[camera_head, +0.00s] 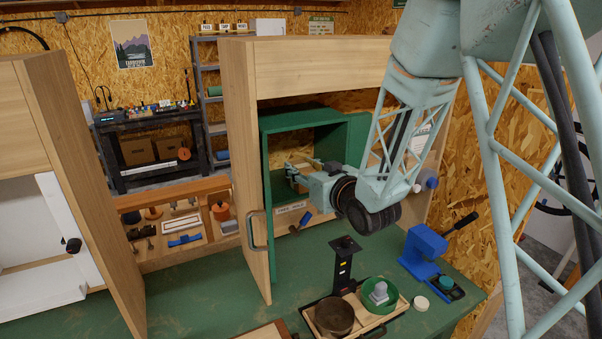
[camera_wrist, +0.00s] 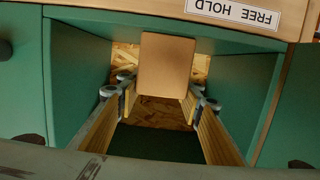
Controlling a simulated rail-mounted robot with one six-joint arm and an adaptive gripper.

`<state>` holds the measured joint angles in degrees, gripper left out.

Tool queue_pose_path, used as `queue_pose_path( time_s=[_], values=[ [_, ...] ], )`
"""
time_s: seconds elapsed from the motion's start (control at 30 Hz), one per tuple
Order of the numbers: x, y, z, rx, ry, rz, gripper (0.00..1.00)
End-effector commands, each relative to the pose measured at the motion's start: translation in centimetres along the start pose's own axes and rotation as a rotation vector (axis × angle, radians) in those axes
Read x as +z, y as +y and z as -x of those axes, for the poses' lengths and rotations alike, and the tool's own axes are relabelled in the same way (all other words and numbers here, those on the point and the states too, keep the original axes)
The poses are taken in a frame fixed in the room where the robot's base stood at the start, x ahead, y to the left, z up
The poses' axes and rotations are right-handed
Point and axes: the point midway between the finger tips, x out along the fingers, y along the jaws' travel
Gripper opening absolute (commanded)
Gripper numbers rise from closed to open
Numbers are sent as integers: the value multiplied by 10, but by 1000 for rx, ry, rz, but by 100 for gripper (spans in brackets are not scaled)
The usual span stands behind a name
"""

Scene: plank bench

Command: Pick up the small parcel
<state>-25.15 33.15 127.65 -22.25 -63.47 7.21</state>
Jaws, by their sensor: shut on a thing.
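The small parcel (camera_wrist: 167,65) is a plain brown box in the wrist view, between the far ends of my two fingers. My gripper (camera_wrist: 160,92) is shut on its sides. In the head view my gripper (camera_head: 299,171) reaches into the green open-fronted box (camera_head: 273,165), and the parcel is mostly hidden by the fingers and wrist. I cannot tell whether the parcel touches the box floor.
Wooden cabinet walls (camera_head: 242,150) stand close left of the green box. On the green bench below are a black post (camera_head: 343,270), a tray with a brown bowl (camera_head: 334,318) and a green dish (camera_head: 380,307), and a blue press (camera_head: 422,252). Bare bench (camera_head: 200,300) lies at front left.

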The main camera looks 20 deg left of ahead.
Motion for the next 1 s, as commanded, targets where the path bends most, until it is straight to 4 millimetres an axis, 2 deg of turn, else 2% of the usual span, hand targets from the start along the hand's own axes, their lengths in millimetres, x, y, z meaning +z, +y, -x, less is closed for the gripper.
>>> queue_pose_path(
  time_s=[0.37, 0.83, 1.0],
  values=[
    [-8, 0, 1, 0, 1, 0, 21],
    [-36, 0, 5, -1, 2, 1, 21],
    [-34, -8, 21, -1, 1, 0, 21]
  ],
)
